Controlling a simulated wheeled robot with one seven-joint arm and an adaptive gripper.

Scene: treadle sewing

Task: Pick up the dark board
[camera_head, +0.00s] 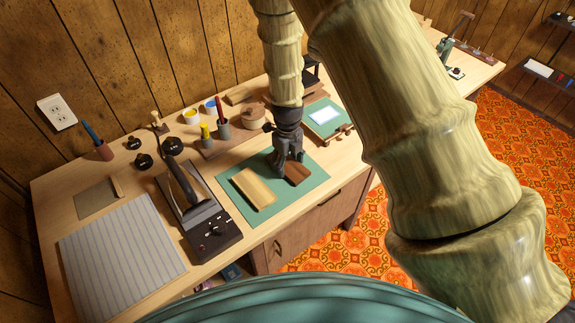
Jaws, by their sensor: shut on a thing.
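The dark board (298,175) is a small brown wooden piece at the right part of the green mat (281,202). My gripper (290,169) points down over it and is shut on it; the fingers hide its far left part. The board is at or very near the mat; I cannot tell whether it touches. A light wooden board (254,188) lies on the mat just left of the dark board.
Left of the mat stands a black device (209,227) with a long arm. A striped grey pad (122,252) lies farther left. Cups, pens and a round wooden box (253,115) stand behind. A green-framed panel (325,117) lies to the right, near my arm.

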